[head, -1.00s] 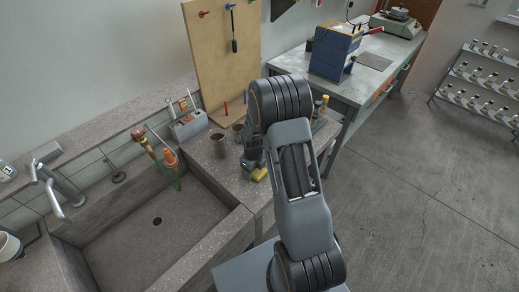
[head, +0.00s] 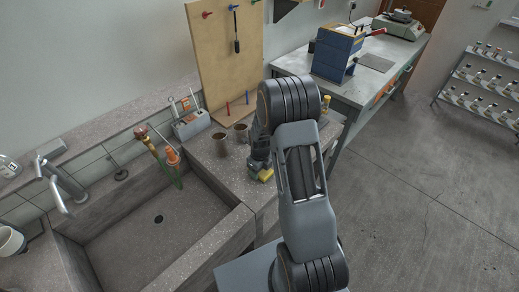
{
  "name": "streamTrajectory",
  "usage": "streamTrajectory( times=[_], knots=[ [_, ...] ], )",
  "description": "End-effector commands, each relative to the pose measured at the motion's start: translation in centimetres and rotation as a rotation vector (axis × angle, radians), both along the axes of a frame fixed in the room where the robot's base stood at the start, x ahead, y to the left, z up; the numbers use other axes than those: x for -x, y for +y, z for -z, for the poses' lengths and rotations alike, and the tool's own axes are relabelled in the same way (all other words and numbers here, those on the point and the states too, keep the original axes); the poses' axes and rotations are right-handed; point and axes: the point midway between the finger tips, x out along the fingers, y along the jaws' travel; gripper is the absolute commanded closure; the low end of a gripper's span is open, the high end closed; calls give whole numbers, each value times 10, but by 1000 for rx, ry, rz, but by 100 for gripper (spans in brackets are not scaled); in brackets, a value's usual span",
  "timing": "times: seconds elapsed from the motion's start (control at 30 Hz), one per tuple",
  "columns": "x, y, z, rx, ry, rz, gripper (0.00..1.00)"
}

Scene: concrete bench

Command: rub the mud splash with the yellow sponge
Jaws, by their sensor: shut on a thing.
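The yellow sponge (head: 265,175) shows at the end of my arm, low over the bench top (head: 208,160) near its front edge. My gripper (head: 258,170) is shut on the sponge, and the arm hides most of the jaws. I cannot tell whether the sponge touches the bench. I cannot make out the mud splash; the arm covers part of the bench around the sponge.
Two brown cups (head: 220,144) stand left of my gripper. A grey holder with tools (head: 191,125) is behind them. A stone sink (head: 160,220) opens at left. A pegboard (head: 228,60) rises behind. A blue-sided machine (head: 335,55) stands on the far table.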

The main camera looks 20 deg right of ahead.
Motion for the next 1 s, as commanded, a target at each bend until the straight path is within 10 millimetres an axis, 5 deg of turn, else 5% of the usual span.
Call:
streamTrajectory(
  times=[0.8, 1.0],
  knots=[
    [2, 4, -77, 0, 0, 8, 59],
    [2, 3, -82, 0, 0, 9, 59]
  ],
)
